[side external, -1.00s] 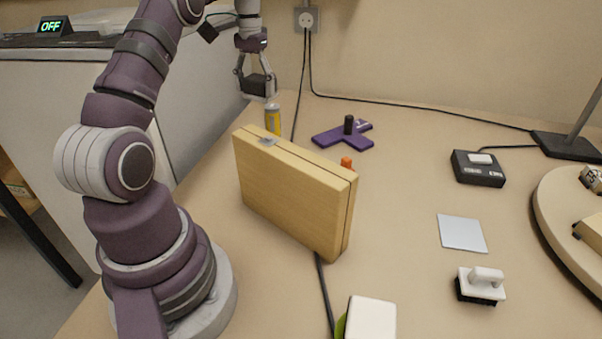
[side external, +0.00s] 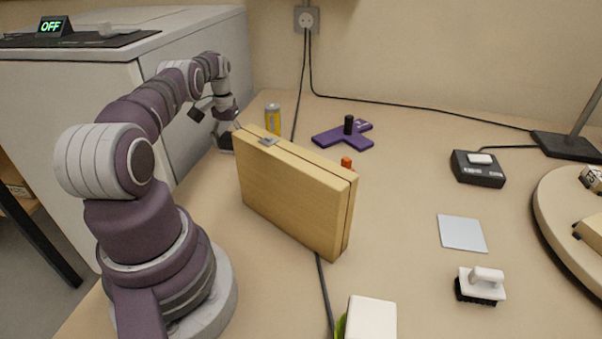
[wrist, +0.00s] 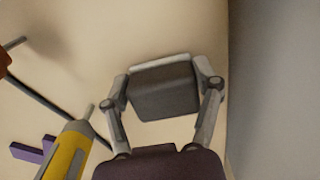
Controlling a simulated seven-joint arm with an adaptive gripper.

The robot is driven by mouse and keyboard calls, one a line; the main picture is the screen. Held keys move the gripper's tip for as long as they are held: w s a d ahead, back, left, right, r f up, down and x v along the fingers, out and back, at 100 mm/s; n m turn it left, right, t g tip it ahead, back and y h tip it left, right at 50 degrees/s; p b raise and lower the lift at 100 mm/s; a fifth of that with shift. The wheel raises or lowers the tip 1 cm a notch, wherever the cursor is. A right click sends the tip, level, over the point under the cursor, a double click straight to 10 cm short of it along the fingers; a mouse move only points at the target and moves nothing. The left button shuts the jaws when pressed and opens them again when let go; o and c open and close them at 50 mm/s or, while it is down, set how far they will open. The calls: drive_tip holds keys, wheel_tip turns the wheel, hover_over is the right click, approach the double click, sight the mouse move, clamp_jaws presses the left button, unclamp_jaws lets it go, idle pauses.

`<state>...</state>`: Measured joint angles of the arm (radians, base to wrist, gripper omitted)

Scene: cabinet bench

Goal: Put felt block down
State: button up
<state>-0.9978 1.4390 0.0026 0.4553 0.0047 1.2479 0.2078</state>
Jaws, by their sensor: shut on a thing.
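The felt block is a dark grey block with a pale layer along its far edge; it fills the space between my fingers in the wrist view (wrist: 163,92). My gripper (wrist: 166,84) is shut on it from both sides. In the side view my gripper (side external: 230,132) is low over the bench, left of the wooden case. The dark block (side external: 226,143) shows there only in part, behind the case's top corner. I cannot tell whether the block touches the bench.
The wooden case (side external: 290,195) stands upright close by on the right. A yellow cylinder (side external: 272,118) stands near my gripper and shows in the wrist view (wrist: 67,152). A purple piece (side external: 343,138) lies beyond. A grey cabinet wall (wrist: 275,90) borders the right in the wrist view.

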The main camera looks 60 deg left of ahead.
drive_tip(key=shift+f, duration=0.1)
drive_tip(key=o, duration=1.2)
drive_tip(key=shift+c, duration=0.2)
